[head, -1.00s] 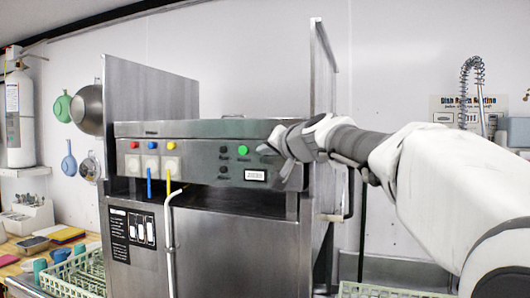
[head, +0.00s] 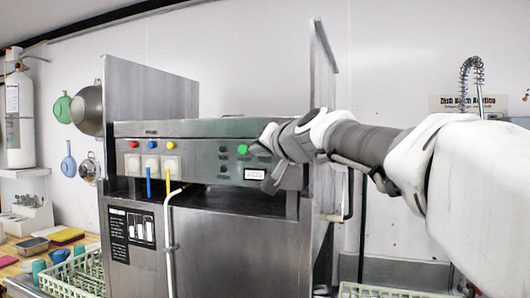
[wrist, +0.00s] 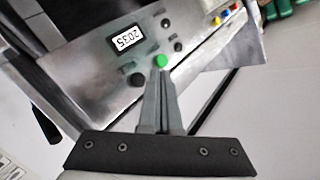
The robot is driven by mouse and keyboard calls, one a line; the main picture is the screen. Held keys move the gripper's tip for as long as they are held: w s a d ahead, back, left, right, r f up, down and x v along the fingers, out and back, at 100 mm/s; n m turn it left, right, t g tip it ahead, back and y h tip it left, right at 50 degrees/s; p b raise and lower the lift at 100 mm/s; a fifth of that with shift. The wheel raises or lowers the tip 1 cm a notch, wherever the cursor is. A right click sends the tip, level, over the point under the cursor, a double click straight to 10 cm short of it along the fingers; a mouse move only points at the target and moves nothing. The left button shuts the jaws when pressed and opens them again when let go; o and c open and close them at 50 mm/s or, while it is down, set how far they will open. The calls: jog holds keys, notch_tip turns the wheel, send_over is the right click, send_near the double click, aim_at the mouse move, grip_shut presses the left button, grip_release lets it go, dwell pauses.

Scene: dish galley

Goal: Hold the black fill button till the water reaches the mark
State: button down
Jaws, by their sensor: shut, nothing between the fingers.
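The steel machine's control panel (head: 205,163) faces me. Black buttons show on it: a large one (wrist: 138,80) beside the green button (wrist: 160,61), and two smaller ones, one (wrist: 178,47) near the green button and one (wrist: 165,22) farther off. I cannot read which is the fill button. In the head view, my gripper (head: 264,150) hides the large one. In the wrist view, my gripper (wrist: 161,76) is shut and empty, its tips at the green button's lower edge; contact is unclear. No water level or mark is visible.
The display (wrist: 126,39) appears to read 2035, upside down in the wrist view. Red, blue and yellow buttons (head: 151,145) sit at the panel's left. A raised steel side panel (head: 322,80) stands close to my arm. A dish rack (head: 75,275) is at lower left.

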jog(key=shift+s+a, duration=0.2)
jog(key=shift+s, duration=0.35)
jog(key=shift+s+a, duration=0.2)
jog(key=shift+s, duration=0.3)
jog(key=s+d+f+g+h, duration=0.2)
jog(key=s+d+f, duration=0.3)
jog(key=s+f, duration=0.5)
jog(key=s+d+f+n+g+h, duration=0.1)
jog(key=s+d+f+g, duration=0.3)
jog(key=s+f, duration=0.6)
jog(key=s+d+f+n+g+h, duration=0.1)
jog(key=s+d+f+g+h, duration=0.2)
jog(key=s+d+f, duration=0.4)
jog(key=s+f+h, duration=0.1)
jog(key=s+f, duration=0.3)
jog(key=f, duration=0.2)
jog(key=shift+d+f, duration=0.15)
jog(key=shift+f, duration=0.05)
